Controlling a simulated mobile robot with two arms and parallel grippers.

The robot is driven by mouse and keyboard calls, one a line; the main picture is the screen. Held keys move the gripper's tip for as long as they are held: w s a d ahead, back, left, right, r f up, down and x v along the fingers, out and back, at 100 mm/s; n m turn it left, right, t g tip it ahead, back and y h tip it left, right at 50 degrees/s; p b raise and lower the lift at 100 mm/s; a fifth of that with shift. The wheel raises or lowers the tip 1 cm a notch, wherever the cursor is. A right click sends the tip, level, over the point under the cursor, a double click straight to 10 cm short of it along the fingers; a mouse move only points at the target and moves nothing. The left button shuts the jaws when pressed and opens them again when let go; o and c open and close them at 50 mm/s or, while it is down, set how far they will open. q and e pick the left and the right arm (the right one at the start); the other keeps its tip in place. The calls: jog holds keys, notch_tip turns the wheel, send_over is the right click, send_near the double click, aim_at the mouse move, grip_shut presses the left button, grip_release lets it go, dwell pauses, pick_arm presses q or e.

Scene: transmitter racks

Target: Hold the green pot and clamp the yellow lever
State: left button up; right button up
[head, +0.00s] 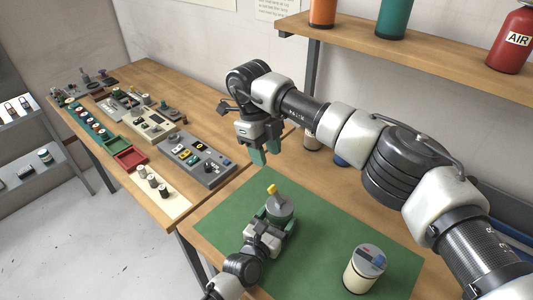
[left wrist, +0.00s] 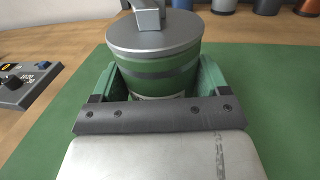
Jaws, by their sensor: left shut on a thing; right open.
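The green pot (head: 281,208) stands on the green mat (head: 335,222), with a grey lid. A small yellow lever (head: 272,189) sticks up from the lid. My left gripper (head: 276,216) is shut around the pot's body. In the left wrist view the green-banded pot (left wrist: 160,75) sits between the green fingers, under its grey lid (left wrist: 155,36). A grey bracket (left wrist: 150,14) rises from the lid there; no yellow shows. My right gripper (head: 265,151) is open and empty, its fingers pointing down, above and behind the pot and lever.
A pale canister (head: 364,268) stands on the mat at the front right. A grey control panel (head: 197,161) and other panels fill the left bench. A wall shelf (head: 415,57) with orange, teal and red bottles lies above my right arm. The mat between pot and canister is clear.

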pick_arm(q)
jog(key=o, duration=1.1)
jog(key=shift+o, duration=0.2)
